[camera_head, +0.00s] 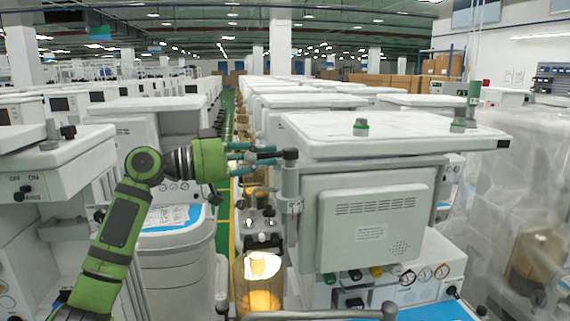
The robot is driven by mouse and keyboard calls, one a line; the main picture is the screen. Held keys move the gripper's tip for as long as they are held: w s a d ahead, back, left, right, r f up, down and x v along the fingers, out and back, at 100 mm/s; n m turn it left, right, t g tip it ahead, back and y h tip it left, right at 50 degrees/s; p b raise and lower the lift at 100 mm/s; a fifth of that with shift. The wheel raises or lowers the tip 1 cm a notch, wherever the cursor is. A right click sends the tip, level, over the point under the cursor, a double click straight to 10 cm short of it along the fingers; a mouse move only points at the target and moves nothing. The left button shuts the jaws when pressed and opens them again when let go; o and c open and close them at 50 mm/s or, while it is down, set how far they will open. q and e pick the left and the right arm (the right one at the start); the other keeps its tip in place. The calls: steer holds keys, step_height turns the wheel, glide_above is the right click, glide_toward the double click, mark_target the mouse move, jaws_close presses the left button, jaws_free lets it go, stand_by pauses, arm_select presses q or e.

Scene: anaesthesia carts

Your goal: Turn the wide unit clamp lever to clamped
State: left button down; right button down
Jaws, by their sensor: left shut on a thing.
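The wide unit (385,135) is a white anaesthesia cart with a broad flat top and a vented back panel, right of centre. A grey vertical post stands at its left front corner. The clamp lever (290,154) shows as a dark knob-like end at the top of this post. My left gripper (274,158), green with teal fingers, reaches in from the left and is shut on the lever's end. The fingers hide part of the lever, so its exact angle is hard to tell. My right gripper is out of view.
A glass canister (258,285) with amber contents stands below the post. Another white cart (55,150) with an ON/OFF switch is at the left. A plastic-wrapped unit (520,190) stands at the right. Rows of carts fill the back, with a narrow green aisle between them.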

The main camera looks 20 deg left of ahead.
arm_select(q)
steer(key=shift+r, duration=0.15)
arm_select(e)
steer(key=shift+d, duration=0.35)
arm_select(q)
steer(key=c, duration=1.3)
jaws_free()
steer(key=shift+c, duration=0.2)
steer(key=shift+o, duration=0.3)
steer(key=shift+w, duration=0.1)
steer(key=v, duration=1.2)
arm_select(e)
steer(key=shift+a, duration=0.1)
arm_select(q)
steer(key=shift+w+a, duration=0.1)
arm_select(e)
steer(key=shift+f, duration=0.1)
